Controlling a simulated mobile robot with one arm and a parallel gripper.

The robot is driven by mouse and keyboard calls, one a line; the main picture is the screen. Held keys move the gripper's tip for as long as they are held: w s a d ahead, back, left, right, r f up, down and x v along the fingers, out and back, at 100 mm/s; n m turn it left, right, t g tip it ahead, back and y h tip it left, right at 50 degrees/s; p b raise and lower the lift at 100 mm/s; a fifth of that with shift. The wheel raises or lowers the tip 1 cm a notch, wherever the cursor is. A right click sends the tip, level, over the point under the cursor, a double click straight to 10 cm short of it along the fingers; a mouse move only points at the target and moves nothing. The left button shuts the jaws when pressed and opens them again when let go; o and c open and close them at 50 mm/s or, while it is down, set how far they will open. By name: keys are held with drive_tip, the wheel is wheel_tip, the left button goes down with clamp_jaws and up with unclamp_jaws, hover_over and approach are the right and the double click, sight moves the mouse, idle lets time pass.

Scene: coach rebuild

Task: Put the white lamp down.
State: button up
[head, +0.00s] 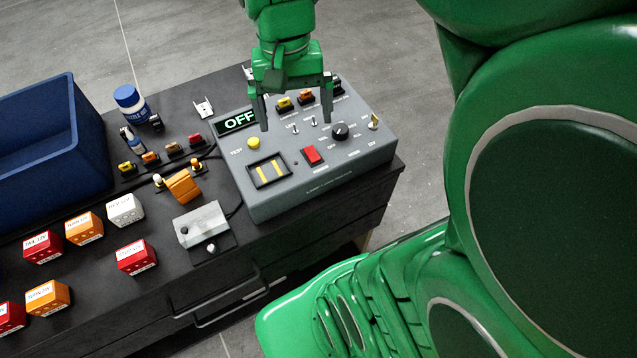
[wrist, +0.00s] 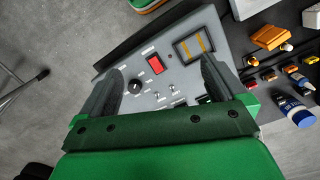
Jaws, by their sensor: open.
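My gripper (head: 295,112) is open and empty, its fingers pointing down above the grey test box. In the wrist view the gripper (wrist: 160,85) spans the box's panel with nothing between its fingers. A white labelled block (head: 125,210), which looks like the white lamp, sits on the dark bench top left of the test box, well apart from my gripper. The grey test box (head: 325,180) has an OFF display (head: 238,122), a red switch (head: 312,155), a black knob (head: 340,131) and a yellow-striped recess (head: 269,172). The panel also shows in the wrist view (wrist: 190,78).
Red (head: 137,257) and orange (head: 84,228) labelled blocks stand around the white one. A blue bin (head: 60,150) is at the left. A blue-and-white bottle (head: 131,103), an orange block (head: 184,187) and a pale clear-looking block (head: 201,222) stand on the bench.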

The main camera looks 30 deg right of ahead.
drive_tip(key=s+a+f+n, duration=0.2)
drive_tip(key=s+f+n, duration=0.2)
drive_tip(key=s, duration=0.8)
drive_tip(key=shift+s, duration=0.15)
drive_tip(key=shift+o, duration=0.2)
drive_tip(key=shift+a, duration=0.15)
drive_tip(key=w+a+r+n, duration=0.2)
drive_tip(key=w+n, duration=0.2)
drive_tip(key=w, duration=0.8)
drive_tip(key=w+a+r+n, duration=0.15)
drive_tip(key=w+n, duration=0.35)
drive_tip(key=w, duration=0.8)
drive_tip(key=w+a+r+n, duration=0.2)
drive_tip(key=w+n, duration=0.2)
drive_tip(key=w, duration=0.8)
drive_tip(key=w+a+f+n+t, duration=0.1)
drive_tip(key=w+a+f+n, duration=0.15)
drive_tip(key=w, duration=0.45)
drive_tip(key=w+a+f+n, duration=0.1)
drive_tip(key=w+n, duration=0.2)
drive_tip(key=w, duration=0.3)
wheel_tip(320, 180, down, 10)
drive_tip(key=shift+w, duration=0.15)
drive_tip(key=shift+r, duration=0.1)
